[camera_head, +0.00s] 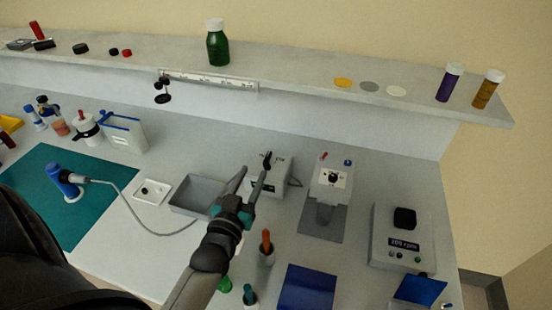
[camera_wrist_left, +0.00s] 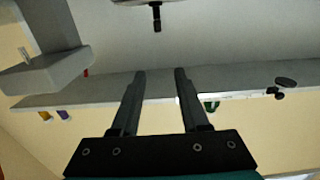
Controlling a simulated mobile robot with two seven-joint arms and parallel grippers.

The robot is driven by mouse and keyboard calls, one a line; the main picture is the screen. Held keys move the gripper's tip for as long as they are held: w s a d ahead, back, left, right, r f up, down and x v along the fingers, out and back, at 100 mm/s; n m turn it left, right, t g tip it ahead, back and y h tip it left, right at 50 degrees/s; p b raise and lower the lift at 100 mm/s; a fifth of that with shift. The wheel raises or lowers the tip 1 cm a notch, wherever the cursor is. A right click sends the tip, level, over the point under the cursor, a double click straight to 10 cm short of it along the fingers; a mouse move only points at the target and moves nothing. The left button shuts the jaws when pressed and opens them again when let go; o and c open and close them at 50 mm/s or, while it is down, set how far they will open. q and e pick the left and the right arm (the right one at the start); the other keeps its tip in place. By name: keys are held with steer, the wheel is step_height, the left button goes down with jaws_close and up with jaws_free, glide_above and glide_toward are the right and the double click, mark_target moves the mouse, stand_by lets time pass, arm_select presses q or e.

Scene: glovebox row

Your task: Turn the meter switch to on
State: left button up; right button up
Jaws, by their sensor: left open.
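The meter (camera_head: 281,184) is a pale box on the bench with a dark display on its front. A black lever switch (camera_head: 267,159) stands up at its top, with small marks beside it too small to read. In the left wrist view the switch (camera_wrist_left: 156,18) shows at the top, beyond and roughly between the fingertips, apart from them. My left gripper (camera_head: 253,172) is open and empty, in front of the meter and hiding part of it; its two fingers also show in the left wrist view (camera_wrist_left: 160,73). My right gripper is not in view.
A grey tray (camera_head: 180,208) lies left of the meter. A device with a knob (camera_head: 326,180) stands to its right, and a balance (camera_head: 382,250) further right. An orange-handled tool (camera_head: 266,242) stands in front. A shelf (camera_head: 300,75) runs behind, holding a green bottle (camera_head: 217,48).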

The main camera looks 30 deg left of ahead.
arm_select(q)
steer(key=b, duration=0.3)
glide_toward(265, 165)
steer(key=b, duration=0.1)
steer(key=b+x, duration=0.1)
steer(key=x, duration=1.1)
steer(key=shift+a+b, duration=0.1)
steer(key=shift+b, duration=0.2)
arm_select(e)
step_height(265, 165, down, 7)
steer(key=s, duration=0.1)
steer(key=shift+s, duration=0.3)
arm_select(q)
steer(key=shift+c, duration=0.2)
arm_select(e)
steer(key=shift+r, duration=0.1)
arm_select(q)
jaws_close()
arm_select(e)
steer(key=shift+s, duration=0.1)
